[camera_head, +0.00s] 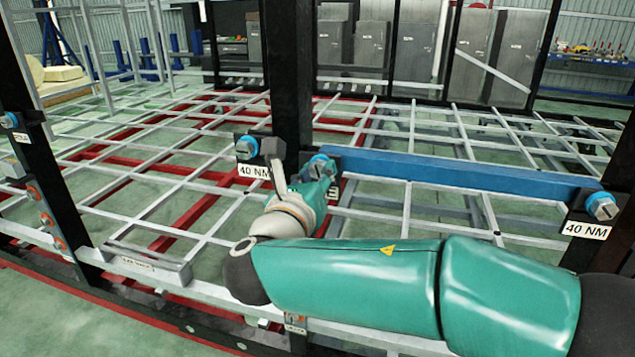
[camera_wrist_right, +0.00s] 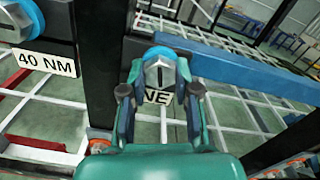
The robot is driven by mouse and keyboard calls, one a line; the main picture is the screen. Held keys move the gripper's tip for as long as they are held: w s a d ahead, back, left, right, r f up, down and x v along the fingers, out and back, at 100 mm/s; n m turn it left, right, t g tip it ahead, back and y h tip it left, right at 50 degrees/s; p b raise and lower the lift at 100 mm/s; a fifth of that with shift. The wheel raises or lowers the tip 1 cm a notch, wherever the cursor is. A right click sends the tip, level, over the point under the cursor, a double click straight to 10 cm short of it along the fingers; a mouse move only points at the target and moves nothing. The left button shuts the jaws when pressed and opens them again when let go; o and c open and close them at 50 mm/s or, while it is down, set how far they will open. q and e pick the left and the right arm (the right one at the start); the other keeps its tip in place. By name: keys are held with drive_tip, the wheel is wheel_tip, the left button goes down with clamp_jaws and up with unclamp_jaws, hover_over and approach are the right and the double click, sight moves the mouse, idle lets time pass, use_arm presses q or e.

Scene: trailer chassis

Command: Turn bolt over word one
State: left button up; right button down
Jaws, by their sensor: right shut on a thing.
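A bolt with a blue collar and a slotted grey head (camera_wrist_right: 158,70) sits on a black bracket, above a white label (camera_wrist_right: 157,97) of which only "NE" shows between my fingers. My right gripper (camera_wrist_right: 159,88) is shut on this bolt, with one finger on each side of its head. In the head view my right gripper (camera_head: 319,172) reaches the bolt beside the black post, and the bolt's blue collar partly shows there. My left gripper is not in view.
Other blue-collared bolts sit left of the post above a "40 NM" label (camera_head: 254,171) and at the right above another "40 NM" label (camera_head: 586,230). A blue beam (camera_head: 460,172) runs between brackets. The black post (camera_head: 291,80) stands close beside my gripper.

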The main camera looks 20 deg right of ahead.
drive_tip(key=m+b, duration=0.1)
drive_tip(key=m, duration=0.1)
drive_tip(key=m+b, duration=0.2)
drive_tip(key=shift+a+f, duration=0.15)
drive_tip(key=shift+f, duration=0.25)
drive_tip(key=m+b, duration=0.2)
drive_tip(key=m, duration=0.2)
drive_tip(key=shift+b, duration=0.35)
drive_tip(key=m+b, duration=0.3)
drive_tip(key=m, duration=0.1)
drive_tip(key=shift+m, duration=0.3)
drive_tip(key=m+b, duration=0.3)
drive_tip(key=shift+m, duration=0.4)
drive_tip(key=m+b, duration=0.3)
drive_tip(key=m, duration=0.1)
drive_tip(key=m+b, duration=0.2)
drive_tip(key=m, duration=0.3)
drive_tip(key=shift+b, duration=0.4)
drive_tip(key=m+b, duration=0.2)
drive_tip(key=m, duration=0.2)
drive_tip(key=shift+r, duration=0.1)
drive_tip(key=shift+r+m+b, duration=0.1)
drive_tip(key=shift+m+b, duration=0.7)
drive_tip(key=shift+m, duration=1)
